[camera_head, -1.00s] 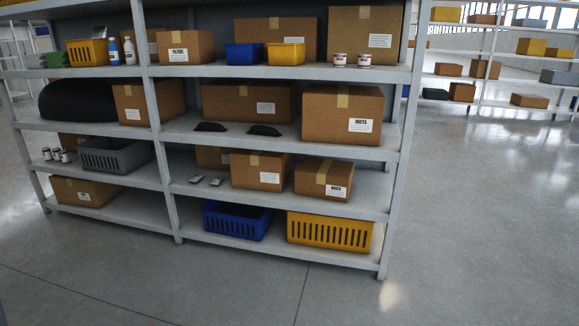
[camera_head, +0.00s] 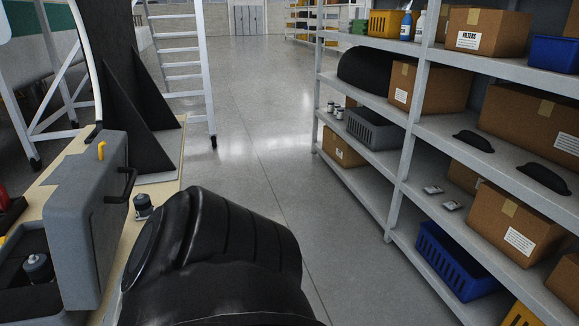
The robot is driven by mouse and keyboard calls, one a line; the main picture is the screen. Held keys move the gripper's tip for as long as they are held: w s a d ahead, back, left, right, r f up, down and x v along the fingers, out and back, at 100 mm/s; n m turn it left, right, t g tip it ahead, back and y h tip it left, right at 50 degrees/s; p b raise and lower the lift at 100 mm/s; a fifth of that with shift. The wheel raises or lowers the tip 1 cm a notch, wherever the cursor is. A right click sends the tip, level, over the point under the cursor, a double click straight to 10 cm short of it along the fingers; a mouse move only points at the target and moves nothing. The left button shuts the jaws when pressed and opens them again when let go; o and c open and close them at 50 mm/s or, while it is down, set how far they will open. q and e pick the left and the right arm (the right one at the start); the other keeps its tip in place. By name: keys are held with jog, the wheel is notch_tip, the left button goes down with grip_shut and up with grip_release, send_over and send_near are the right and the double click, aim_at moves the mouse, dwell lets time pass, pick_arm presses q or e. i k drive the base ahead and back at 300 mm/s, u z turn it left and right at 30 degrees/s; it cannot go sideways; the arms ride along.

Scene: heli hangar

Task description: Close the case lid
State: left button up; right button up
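A grey hard case stands at the left edge of the view. Its lid (camera_head: 85,225) is open and stands about upright, with a black handle (camera_head: 122,187) and a yellow latch (camera_head: 101,150) on it. The case's base (camera_head: 25,308) lies left of the lid, partly cut off by the frame. A small dark round part (camera_head: 38,267) sits in the base. Neither of my grippers is in view. A bulky black arm link, likely mine, fills the bottom middle, right of the lid.
The case rests on a pale worktop (camera_head: 165,172). A small dark part (camera_head: 143,205) and a tall black bracket (camera_head: 138,100) stand on it. A white ladder (camera_head: 182,65) stands behind. Loaded shelves (camera_head: 395,185) line the right, with open floor (camera_head: 275,150) between.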

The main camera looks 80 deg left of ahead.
aim_at(84, 218)
jog(key=u, duration=2.65)
